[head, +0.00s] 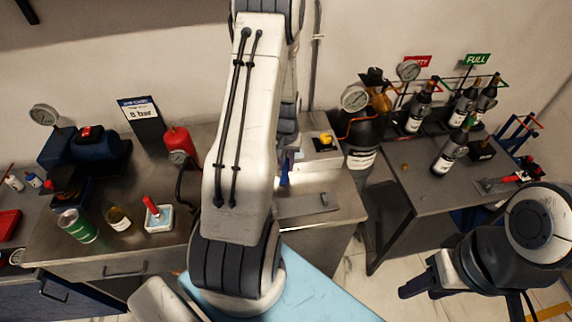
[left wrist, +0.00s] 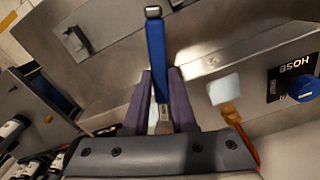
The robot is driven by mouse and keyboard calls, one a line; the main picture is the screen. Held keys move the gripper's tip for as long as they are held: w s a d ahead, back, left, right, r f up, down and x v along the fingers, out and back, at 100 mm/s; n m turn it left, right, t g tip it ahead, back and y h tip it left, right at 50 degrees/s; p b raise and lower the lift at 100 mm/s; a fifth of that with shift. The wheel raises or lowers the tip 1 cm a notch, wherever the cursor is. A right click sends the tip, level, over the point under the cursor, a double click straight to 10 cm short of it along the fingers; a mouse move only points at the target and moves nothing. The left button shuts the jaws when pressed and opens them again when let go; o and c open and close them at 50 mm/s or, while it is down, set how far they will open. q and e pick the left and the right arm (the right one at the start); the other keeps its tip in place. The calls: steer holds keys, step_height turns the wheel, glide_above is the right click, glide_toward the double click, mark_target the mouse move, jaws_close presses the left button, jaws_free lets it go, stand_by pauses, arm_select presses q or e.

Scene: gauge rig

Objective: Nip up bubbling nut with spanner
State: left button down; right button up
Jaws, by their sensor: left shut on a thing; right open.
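My left gripper (left wrist: 160,88) is shut on a blue-handled tool, which looks like the spanner (left wrist: 156,52). A pale metal tip is at its far end. In the head view a blue piece (head: 284,171), probably the same tool, shows beside my left arm, which hides most of that gripper. My right gripper (head: 424,284) is open and empty at the lower right, over the floor. I cannot make out bubbles or which nut is meant.
A green can (head: 77,226), a small jar (head: 119,218) and a white tub with a red-handled brush (head: 158,218) stand on the left bench. Several dark bottles (head: 443,160) stand on the right bench. The left wrist view shows a HOSE panel with a blue knob (left wrist: 302,89).

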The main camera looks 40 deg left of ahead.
arm_select(q)
steer(key=shift+w+a, duration=0.4)
steer(key=shift+w, duration=0.25)
steer(key=c, duration=1.3)
jaws_free()
jaws_close()
